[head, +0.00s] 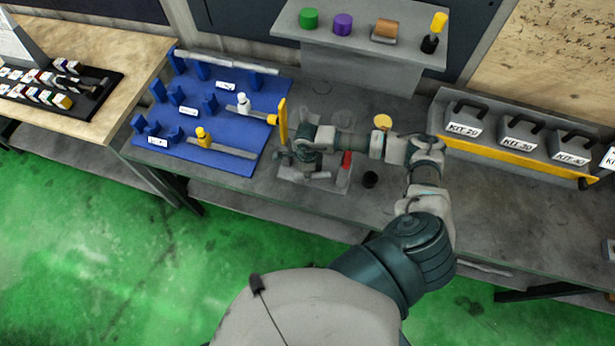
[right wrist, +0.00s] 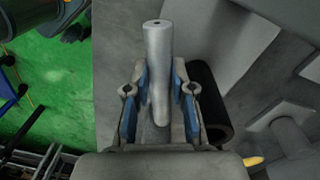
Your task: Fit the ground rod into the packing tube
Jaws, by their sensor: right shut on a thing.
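My right gripper (head: 303,152) is low over the bench, right of the blue board, in the head view. In the right wrist view my right gripper (right wrist: 158,105) is shut on a light grey ground rod (right wrist: 158,60), with a blue pad on each side of it. The rod's end face has a small centre hole. A black tube (right wrist: 208,95) is beside the right finger, apart from the rod; I take it for the packing tube. My left gripper is not in view.
The blue board (head: 225,125) holds rods, blue supports and small bottles. Kit bins (head: 519,132) stand behind a yellow rail at the right. A raised shelf (head: 365,46) at the back carries coloured pieces.

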